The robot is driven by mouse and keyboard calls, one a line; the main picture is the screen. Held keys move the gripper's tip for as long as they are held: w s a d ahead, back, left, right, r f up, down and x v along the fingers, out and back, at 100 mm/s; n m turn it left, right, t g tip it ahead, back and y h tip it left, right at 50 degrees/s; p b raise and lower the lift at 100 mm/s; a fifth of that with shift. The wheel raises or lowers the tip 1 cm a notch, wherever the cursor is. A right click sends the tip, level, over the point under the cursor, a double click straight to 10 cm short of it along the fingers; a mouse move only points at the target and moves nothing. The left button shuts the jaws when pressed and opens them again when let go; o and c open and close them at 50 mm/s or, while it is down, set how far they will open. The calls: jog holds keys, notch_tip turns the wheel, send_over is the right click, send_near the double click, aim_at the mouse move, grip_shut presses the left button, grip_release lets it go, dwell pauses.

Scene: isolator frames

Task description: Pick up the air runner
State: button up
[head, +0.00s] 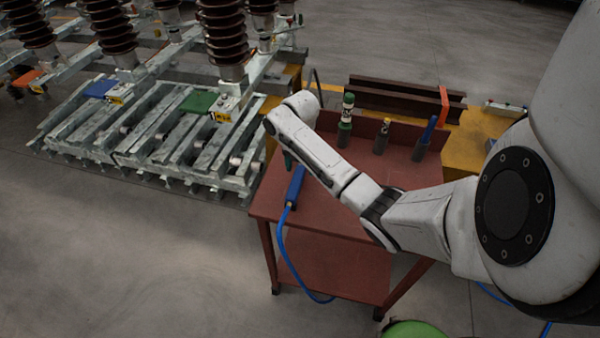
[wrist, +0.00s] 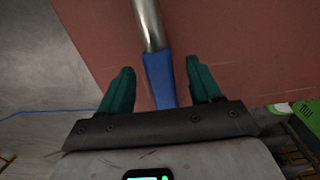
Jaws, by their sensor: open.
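The air runner (head: 296,186) lies on the red table (head: 330,219) at its left front edge, with its blue grip towards the edge and a blue hose running from it. In the wrist view, its blue grip (wrist: 160,80) and silver shaft show between my gripper's (wrist: 163,80) two green fingers. The fingers are apart, with a gap on each side of the grip. In the head view, my gripper (head: 288,160) is just behind the blue grip, mostly hidden by my arm. The wrist view does not show how far above the tool the fingers are.
Several upright tools in dark holders, including a green and white one (head: 346,120) and a blue one (head: 429,130), stand at the table's back. The blue hose (head: 281,255) hangs off the front. A metal isolator frame (head: 150,137) stands left; floor lies between.

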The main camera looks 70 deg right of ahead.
aim_at(300, 169)
jog(key=shift+a+f, duration=0.1)
jog(key=shift+f, duration=1.6)
jog(key=shift+r, duration=0.1)
grip_shut()
